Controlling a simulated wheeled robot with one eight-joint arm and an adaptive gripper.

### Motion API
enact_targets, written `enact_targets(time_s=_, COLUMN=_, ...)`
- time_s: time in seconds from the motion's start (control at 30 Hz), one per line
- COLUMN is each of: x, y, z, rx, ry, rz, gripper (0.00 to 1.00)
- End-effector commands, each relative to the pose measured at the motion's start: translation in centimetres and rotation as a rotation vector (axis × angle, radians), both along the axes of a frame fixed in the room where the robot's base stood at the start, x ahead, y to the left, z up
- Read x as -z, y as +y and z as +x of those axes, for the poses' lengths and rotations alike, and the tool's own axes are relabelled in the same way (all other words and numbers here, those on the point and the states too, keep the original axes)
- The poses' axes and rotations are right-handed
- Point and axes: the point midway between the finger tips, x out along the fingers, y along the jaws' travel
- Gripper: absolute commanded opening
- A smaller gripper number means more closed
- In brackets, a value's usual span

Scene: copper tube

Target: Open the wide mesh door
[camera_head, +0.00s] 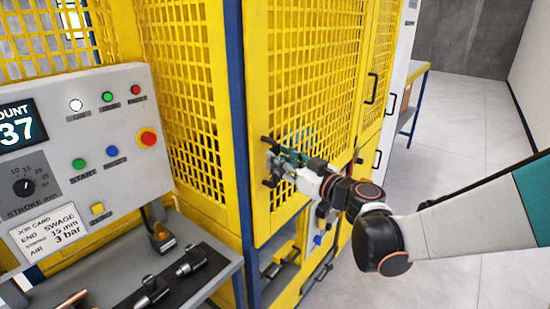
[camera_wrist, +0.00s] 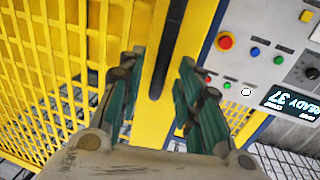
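The wide mesh door (camera_head: 315,75) is a yellow framed mesh panel right of a dark blue post, and it looks shut. Its mesh also shows at left in the wrist view (camera_wrist: 65,45). A black bar handle (camera_wrist: 170,45) runs along the door's yellow frame. My gripper (camera_head: 271,161) is at the door's left edge, seen from behind. In the wrist view my gripper (camera_wrist: 160,78) is open, its two green-padded fingers apart with the handle's end between them in the picture. I cannot tell whether they touch it. In the head view the gripper largely hides this handle.
A control panel (camera_head: 90,190) with a red stop button stands left of the door. A metal shelf (camera_head: 222,262) with dark fittings lies below it. Another black handle (camera_head: 371,88) is further right. The floor (camera_head: 450,165) at right is clear.

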Motion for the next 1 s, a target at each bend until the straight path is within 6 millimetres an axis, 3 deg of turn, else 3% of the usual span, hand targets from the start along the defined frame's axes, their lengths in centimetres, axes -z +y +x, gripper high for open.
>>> enact_targets(time_s=0.2, x=0.0, y=1.6, z=1.8, rx=-0.001, ry=0.000, rz=0.000, gripper=0.32)
enact_targets(time_s=0.57, x=0.0, y=1.9, z=2.2, rx=0.000, ry=0.000, rz=0.000, gripper=0.32)
enact_targets(time_s=0.73, x=0.0, y=1.9, z=2.1, rx=0.000, ry=0.000, rz=0.000, gripper=0.00)
enact_targets(time_s=1.0, x=0.0, y=1.7, z=2.1, rx=-0.002, ry=0.000, rz=0.000, gripper=0.00)
